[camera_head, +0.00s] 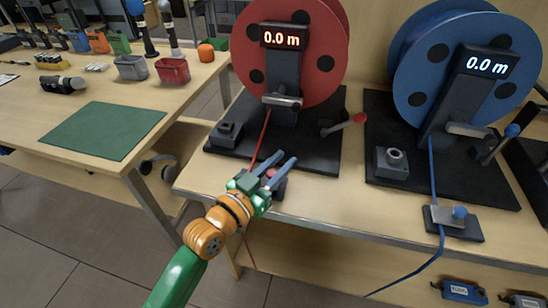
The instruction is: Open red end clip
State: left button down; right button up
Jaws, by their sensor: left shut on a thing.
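The red end clip (278,188) is at the front edge of the right-hand table, below the red reel (318,65). Its red knob (271,173) shows at my left gripper (286,158). The gripper is shut on the clip's knob, with its two fingers on either side, and it hides much of the clip. The red line (264,135) runs from the reel down to the clip and hangs below the table edge. Whether the clip is open or closed is hidden. My right gripper is not in view.
A blue reel (405,90) stands to the right with its own blue-knobbed clip (455,216) and blue line. A red-tipped lever (345,124) is right of the red reel. A green mat (90,130) lies on the left table. A gap separates the tables.

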aim_at(268, 176)
pick_arm(q)
jog(key=shift+d, duration=0.15)
jog(key=c, duration=0.7)
grip_release()
jog(key=shift+a, duration=0.2)
jog(key=shift+o, duration=0.2)
jog(key=v, duration=0.7)
jog(key=shift+s, duration=0.1)
jog(key=shift+r+p, duration=0.2)
jog(key=shift+p, duration=0.1)
jog(key=p, duration=0.3)
jog(key=r+p, duration=0.1)
jog(key=p, duration=0.2)
jog(key=shift+w+d+r+p, duration=0.1)
jog(key=shift+w+r+p, duration=0.15)
jog(key=shift+w+p, duration=0.15)
jog(key=p, duration=0.3)
jog(key=shift+s+f, duration=0.4)
jog(key=x, duration=0.4)
jog(key=f+b+x, duration=0.1)
jog(key=x, duration=0.2)
jog(key=shift+d, duration=0.1)
